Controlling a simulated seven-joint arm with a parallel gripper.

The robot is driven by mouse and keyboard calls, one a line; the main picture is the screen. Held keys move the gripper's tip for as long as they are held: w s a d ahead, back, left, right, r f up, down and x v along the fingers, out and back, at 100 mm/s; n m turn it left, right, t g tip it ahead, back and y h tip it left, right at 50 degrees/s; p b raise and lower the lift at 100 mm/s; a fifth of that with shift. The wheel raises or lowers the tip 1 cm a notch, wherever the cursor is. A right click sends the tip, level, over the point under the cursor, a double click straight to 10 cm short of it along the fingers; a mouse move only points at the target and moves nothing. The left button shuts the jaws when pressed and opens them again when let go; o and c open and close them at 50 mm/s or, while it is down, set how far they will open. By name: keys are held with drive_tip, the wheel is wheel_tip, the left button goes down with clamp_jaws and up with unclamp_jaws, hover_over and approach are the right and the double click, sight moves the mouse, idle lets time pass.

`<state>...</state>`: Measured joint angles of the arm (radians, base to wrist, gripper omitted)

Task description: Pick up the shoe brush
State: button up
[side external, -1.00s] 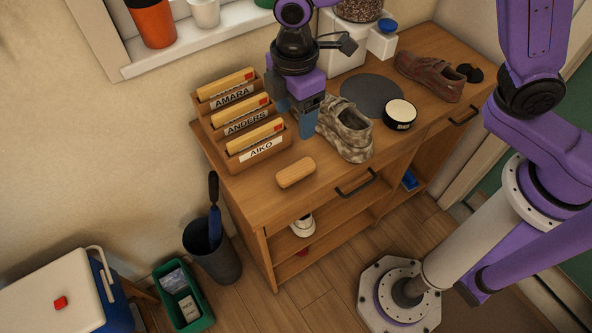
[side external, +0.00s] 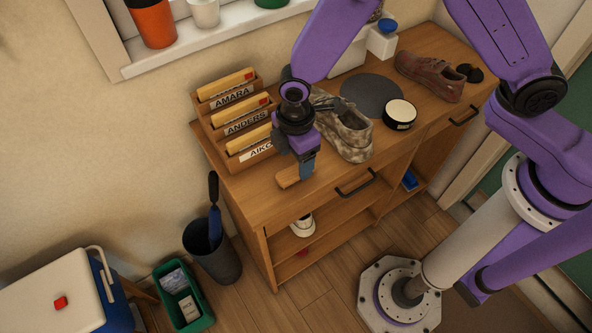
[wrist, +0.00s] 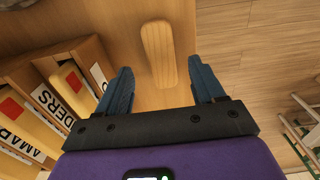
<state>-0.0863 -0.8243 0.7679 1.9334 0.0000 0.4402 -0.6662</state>
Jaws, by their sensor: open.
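The shoe brush (side external: 288,182) is a small light-wood block with rounded ends, lying on the cabinet top near its front left edge. In the side view my gripper (side external: 301,172) is over it and hides its right part. In the wrist view the brush (wrist: 158,54) lies lengthwise, ahead of my gripper (wrist: 160,80) and centred between its two blue fingers. The fingers are spread wide with nothing held between them. I cannot tell how far the fingertips are above the cabinet top.
A labelled wooden file rack (side external: 207,117) stands left of my gripper, close to the left finger in the wrist view. A camouflage shoe (side external: 350,138), a round tin (side external: 399,113) and a brown shoe (side external: 432,74) stand to the right. The cabinet's front edge is close to the brush.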

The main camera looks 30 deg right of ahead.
sight(296, 170)
drive_tip(key=shift+s+f, duration=0.1)
drive_tip(key=shift+f, duration=1.9)
drive_tip(key=c, duration=1)
drive_tip(key=shift+c, duration=0.2)
drive_tip(key=shift+r, duration=0.15)
drive_tip(key=shift+r, duration=0.6)
drive_tip(key=s+d+r, duration=0.9)
drive_tip(key=s+r, duration=0.1)
drive_tip(key=r, duration=0.1)
drive_tip(key=shift+s+r, duration=0.3)
drive_tip(key=shift+s, duration=0.05)
